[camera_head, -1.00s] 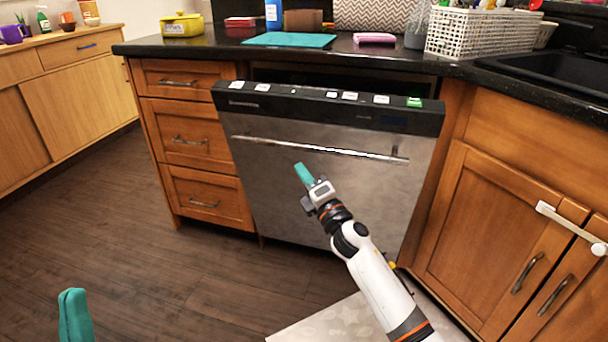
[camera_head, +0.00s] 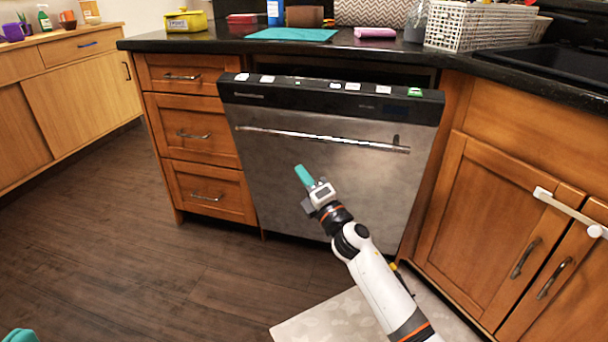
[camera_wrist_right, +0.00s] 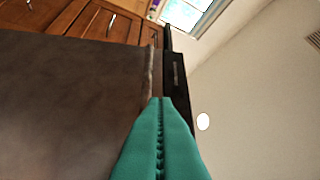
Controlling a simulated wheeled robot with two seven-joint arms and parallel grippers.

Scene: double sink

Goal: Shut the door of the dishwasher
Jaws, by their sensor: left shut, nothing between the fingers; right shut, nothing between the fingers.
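The dishwasher door (camera_head: 318,185) is a steel panel with a long bar handle (camera_head: 320,138) and a black control strip (camera_head: 330,97) on top. It is nearly upright but tilted out, with a dark gap behind its top edge under the counter. My right gripper (camera_head: 301,173) is shut and empty in front of the door's middle, below the handle. In the right wrist view the teal fingers (camera_wrist_right: 160,135) are together, close to the door face (camera_wrist_right: 75,100); whether they touch it I cannot tell. My left gripper (camera_head: 20,336) shows only as a teal tip at the lower left corner.
Wooden drawers (camera_head: 205,135) stand left of the dishwasher and a cabinet (camera_head: 500,215) stands right of it. The black counter (camera_head: 215,44) overhangs above. A pale mat (camera_head: 345,320) lies on the floor. The floor at left is clear.

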